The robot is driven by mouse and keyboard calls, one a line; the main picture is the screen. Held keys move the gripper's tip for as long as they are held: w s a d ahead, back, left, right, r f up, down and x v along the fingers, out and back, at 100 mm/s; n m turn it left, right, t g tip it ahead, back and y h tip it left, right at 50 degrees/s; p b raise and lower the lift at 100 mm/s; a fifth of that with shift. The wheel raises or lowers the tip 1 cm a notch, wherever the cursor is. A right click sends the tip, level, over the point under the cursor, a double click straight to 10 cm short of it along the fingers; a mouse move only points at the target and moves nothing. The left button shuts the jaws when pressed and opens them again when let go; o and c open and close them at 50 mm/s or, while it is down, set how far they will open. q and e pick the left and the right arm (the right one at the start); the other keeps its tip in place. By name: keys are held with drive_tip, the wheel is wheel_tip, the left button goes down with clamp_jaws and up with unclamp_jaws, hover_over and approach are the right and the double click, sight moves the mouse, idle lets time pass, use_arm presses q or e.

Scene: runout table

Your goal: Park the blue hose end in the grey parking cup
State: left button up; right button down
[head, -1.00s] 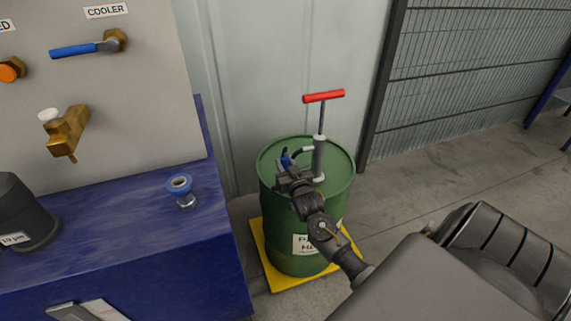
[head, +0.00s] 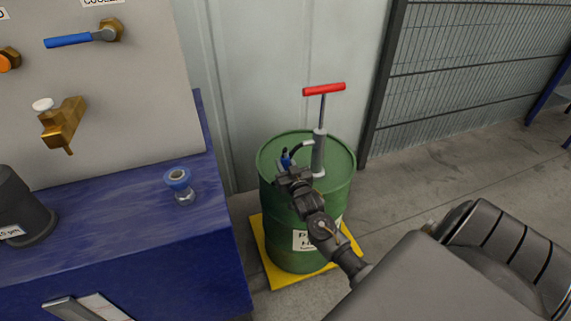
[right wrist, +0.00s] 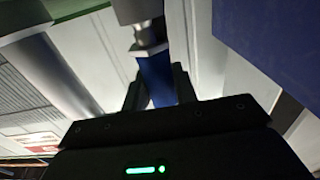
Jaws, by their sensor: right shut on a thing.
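The blue hose end (head: 287,160) shows at the tip of my right gripper (head: 291,174), above the green drum's top. In the right wrist view the blue hose end (right wrist: 156,79) is between the dark fingers (right wrist: 154,92), which are shut on it. A metal collar and a dark grey cylinder adjoin it there; I cannot tell whether that cylinder is hose or cup. A hose (head: 301,146) runs from it to the grey hand pump. I cannot make out the grey parking cup for certain. My left gripper is out of view.
The hand pump (head: 319,155) with a red T-handle (head: 324,89) stands on the green drum (head: 290,220), close to my gripper. The drum is on a yellow pallet (head: 283,281). A blue bench (head: 110,205) at left carries a blue-ringed fitting (head: 178,179).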

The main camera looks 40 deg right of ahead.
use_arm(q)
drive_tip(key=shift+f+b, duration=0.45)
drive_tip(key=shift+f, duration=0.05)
use_arm(e)
drive_tip(key=shift+f, duration=0.75)
drive_tip(key=c, duration=1)
unclamp_jaws()
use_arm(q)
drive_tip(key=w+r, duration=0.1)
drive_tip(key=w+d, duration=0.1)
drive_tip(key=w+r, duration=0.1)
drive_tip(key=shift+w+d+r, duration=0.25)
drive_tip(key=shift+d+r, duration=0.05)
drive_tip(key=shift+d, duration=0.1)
use_arm(e)
drive_tip(key=v, duration=1)
drive_tip(key=shift+s+a, duration=0.2)
drive_tip(key=shift+s, duration=0.15)
